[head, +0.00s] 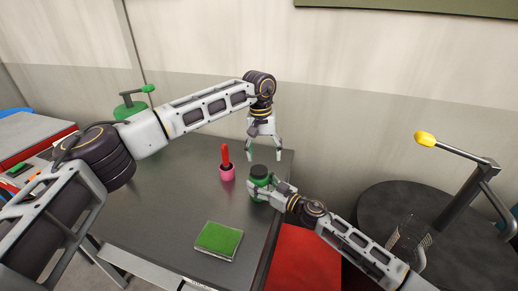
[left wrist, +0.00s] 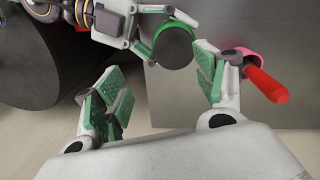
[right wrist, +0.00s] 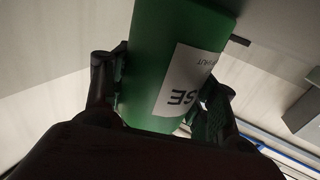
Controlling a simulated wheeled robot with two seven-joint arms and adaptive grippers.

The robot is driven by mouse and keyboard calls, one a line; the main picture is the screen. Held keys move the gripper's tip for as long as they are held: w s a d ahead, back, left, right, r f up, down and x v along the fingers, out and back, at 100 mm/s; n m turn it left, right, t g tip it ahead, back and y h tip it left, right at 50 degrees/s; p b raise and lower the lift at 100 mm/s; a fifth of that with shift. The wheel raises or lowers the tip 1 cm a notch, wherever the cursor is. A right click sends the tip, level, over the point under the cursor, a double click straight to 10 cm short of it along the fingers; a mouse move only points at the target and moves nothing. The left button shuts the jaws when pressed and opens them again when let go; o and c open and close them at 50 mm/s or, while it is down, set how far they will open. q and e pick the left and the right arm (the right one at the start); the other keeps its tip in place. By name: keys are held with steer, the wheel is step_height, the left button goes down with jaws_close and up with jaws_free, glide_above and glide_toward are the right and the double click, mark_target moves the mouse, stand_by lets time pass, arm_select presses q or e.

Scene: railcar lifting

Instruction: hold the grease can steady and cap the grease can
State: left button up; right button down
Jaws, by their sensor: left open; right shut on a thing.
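The green grease can (head: 260,183) stands upright near the right edge of the dark table. A white label with dark letters shows on the can (right wrist: 172,60) in the right wrist view. A dark round top with a green rim (left wrist: 173,48) shows from above in the left wrist view; I cannot tell whether it is a cap or the open mouth. My right gripper (head: 262,191) is shut on the can's side. My left gripper (head: 264,157) is open and empty, pointing down above and behind the can. No separate loose cap is visible.
A pink cup (head: 227,174) with a red-handled tool (head: 225,154) stands left of the can. A green pad (head: 218,239) lies at the table's (head: 160,215) front. A round dark table (head: 385,205) with a yellow-handled stand (head: 468,152) is at the right. The table's middle is clear.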

arm_select(q)
steer(key=n, duration=0.4)
steer(key=r+n, duration=0.1)
steer(key=n, duration=0.2)
steer(key=shift+a, duration=0.1)
steer(key=n, duration=0.7)
steer(key=shift+a+r, duration=0.1)
steer(key=shift+r, duration=0.15)
steer(key=n, duration=0.6)
steer(key=shift+a+r+n, duration=0.1)
steer(key=shift+a+n, duration=0.05)
steer(key=shift+n, duration=0.15)
steer(key=n, duration=0.7)
steer(key=shift+a, duration=0.2)
steer(key=n, duration=0.4)
steer(key=shift+s+a+n+y, duration=0.1)
steer(key=shift+n+y, duration=0.2)
steer(key=shift+n, duration=0.1)
steer(key=n, duration=0.4)
steer(key=shift+a+n, duration=0.1)
steer(key=shift+n, duration=0.3)
steer(key=n, duration=0.4)
steer(key=shift+n, duration=0.3)
steer(key=n, duration=0.4)
steer(key=shift+a+n, duration=0.1)
steer(key=shift+n, duration=0.3)
